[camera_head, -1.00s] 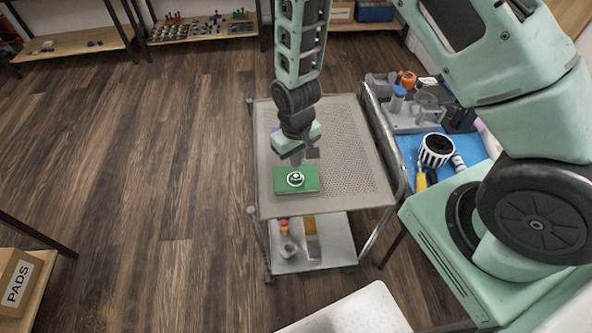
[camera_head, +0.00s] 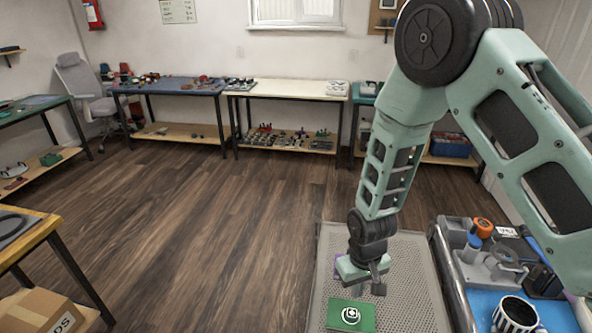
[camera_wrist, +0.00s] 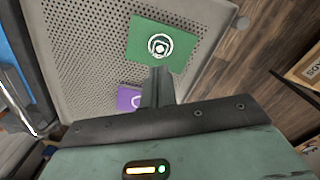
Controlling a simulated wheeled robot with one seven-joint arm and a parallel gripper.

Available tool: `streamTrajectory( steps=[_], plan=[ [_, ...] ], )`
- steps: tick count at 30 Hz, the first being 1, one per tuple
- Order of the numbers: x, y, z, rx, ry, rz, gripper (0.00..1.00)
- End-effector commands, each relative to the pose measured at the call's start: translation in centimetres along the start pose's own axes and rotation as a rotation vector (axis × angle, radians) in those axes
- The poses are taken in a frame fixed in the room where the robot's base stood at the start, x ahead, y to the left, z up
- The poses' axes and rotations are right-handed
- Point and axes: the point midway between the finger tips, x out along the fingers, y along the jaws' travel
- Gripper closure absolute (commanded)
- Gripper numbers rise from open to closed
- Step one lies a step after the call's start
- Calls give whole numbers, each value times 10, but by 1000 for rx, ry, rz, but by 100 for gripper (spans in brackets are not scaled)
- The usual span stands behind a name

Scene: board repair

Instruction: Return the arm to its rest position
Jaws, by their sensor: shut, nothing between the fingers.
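My gripper (camera_head: 377,282) hangs pointing down over the perforated top of a grey metal cart (camera_head: 405,296). Its fingers are shut with nothing between them. In the wrist view the closed fingers (camera_wrist: 158,86) point towards a green board (camera_wrist: 158,44) with a round white-ringed part on it. The green board (camera_head: 341,316) lies on the cart top just in front of and below my gripper in the head view. A purple piece (camera_wrist: 129,97) lies on the cart near it, partly hidden by my gripper; a sliver shows behind the gripper in the head view.
A blue-topped surface (camera_head: 478,306) with a striped cup (camera_head: 516,315), an orange-capped item (camera_head: 483,227) and grey fixtures stands right of the cart. Workbenches (camera_head: 290,89) line the back wall. A cardboard box (camera_head: 42,312) is at lower left. The wooden floor (camera_head: 215,215) left of the cart is clear.

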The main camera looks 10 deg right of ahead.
Motion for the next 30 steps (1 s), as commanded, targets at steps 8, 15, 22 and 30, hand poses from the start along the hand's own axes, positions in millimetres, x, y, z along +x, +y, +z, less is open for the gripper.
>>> streamTrajectory(
  steps=[8,15,22,30],
  plan=[
    [-85,-50,18,-90,11,-73,100],
    [-180,-94,78,-251,16,-113,100],
    [-237,-106,147,-399,22,-85,100],
    [-256,-104,183,-466,22,-50,100]
  ],
)
